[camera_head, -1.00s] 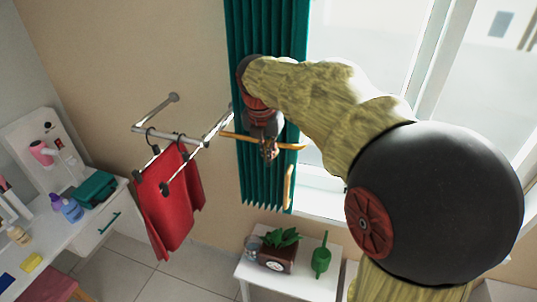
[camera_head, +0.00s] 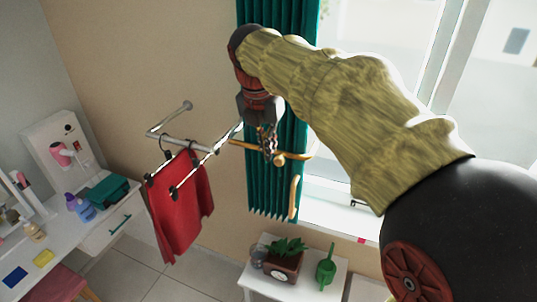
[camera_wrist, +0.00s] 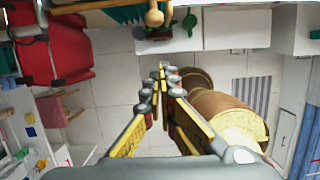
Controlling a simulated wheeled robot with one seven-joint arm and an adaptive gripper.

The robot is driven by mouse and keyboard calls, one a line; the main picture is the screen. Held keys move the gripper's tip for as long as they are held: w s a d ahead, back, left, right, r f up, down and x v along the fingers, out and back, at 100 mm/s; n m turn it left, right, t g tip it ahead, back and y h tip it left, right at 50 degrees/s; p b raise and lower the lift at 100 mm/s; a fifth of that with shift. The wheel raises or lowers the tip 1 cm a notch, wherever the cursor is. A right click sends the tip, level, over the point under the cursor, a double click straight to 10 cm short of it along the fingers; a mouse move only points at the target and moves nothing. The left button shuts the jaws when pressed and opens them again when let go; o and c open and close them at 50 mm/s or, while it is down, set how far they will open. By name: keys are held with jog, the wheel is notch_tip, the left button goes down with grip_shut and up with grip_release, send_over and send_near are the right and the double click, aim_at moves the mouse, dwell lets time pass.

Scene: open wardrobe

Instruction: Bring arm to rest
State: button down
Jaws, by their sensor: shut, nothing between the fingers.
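My arm stretches across the upper right of the head view, in a yellow-green sleeve. My gripper (camera_head: 268,150) points down in front of the green curtain. Its fingers are together and empty; in the wrist view the fingertips (camera_wrist: 163,75) meet above the tiled floor. A wooden bar with a knob (camera_head: 279,159) appears close beside the fingertips in the head view. In the wrist view its wooden knob (camera_wrist: 154,17) lies beyond the fingertips, apart from them. Whether the gripper touches the bar in the head view is hard to tell.
A red garment (camera_head: 178,210) hangs on a metal wall rack (camera_head: 185,140) left of my gripper. A white side table (camera_head: 258,280) with a potted plant (camera_head: 285,258) and green watering can (camera_head: 325,268) stands below. A white desk (camera_head: 70,240) is at left. Tiled floor is open.

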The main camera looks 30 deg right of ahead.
jog(key=shift+s+r, duration=0.15)
jog(key=shift+s, duration=0.05)
jog(key=shift+w, duration=0.1)
